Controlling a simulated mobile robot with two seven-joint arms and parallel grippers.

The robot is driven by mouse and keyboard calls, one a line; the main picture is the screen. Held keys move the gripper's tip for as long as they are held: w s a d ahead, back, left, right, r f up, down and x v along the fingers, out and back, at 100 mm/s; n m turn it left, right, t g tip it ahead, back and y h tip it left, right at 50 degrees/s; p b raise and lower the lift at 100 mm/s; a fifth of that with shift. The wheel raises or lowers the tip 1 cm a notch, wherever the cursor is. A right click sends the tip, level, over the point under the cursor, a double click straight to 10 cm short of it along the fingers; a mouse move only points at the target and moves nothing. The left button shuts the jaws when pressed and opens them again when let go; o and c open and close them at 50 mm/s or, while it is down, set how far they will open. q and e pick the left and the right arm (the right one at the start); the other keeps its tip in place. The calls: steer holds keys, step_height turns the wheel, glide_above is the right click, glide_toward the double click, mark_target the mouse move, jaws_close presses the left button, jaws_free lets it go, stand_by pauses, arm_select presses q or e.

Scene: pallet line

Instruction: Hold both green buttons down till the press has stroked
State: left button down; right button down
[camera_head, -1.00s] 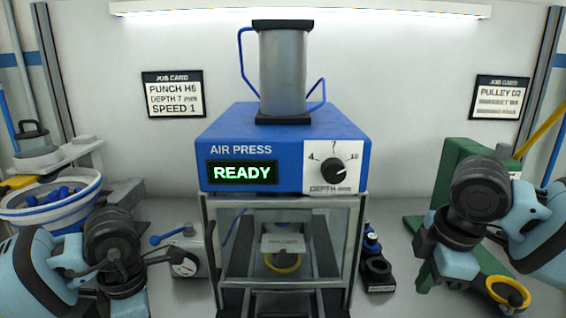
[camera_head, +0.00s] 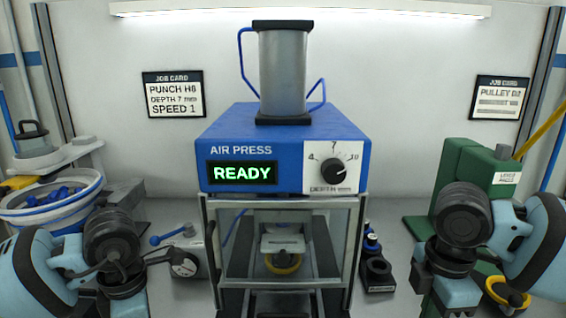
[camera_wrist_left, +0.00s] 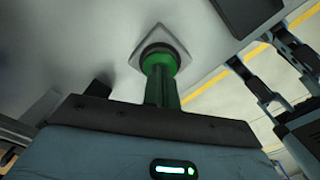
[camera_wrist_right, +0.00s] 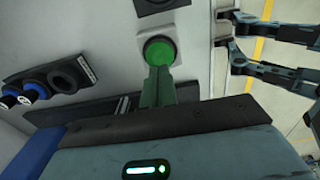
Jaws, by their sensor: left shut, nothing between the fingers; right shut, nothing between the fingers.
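The air press (camera_head: 283,150) stands in the middle with its display (camera_head: 242,173) reading READY. In the left wrist view a green button (camera_wrist_left: 160,58) sits in a dark ring on a pale plate. My left gripper (camera_wrist_left: 161,80) is shut and empty, its tips at the button; I cannot tell whether it is pressed. In the right wrist view the other green button (camera_wrist_right: 158,49) sits on a pale box. My right gripper (camera_wrist_right: 158,74) is shut and empty, its tips overlapping the button's lower edge; contact is unclear. The head view shows neither button nor the fingertips.
A yellow ring (camera_head: 283,264) lies inside the press behind its clear window. A gauge box (camera_head: 186,255) stands left of it, and a dark holder (camera_head: 376,272) right. A green machine (camera_head: 470,165) stands behind my right arm, a bowl of blue parts (camera_head: 55,200) at far left.

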steer(key=shift+f, duration=1.1)
steer(key=shift+f, duration=1.35)
stand_by(5.5)
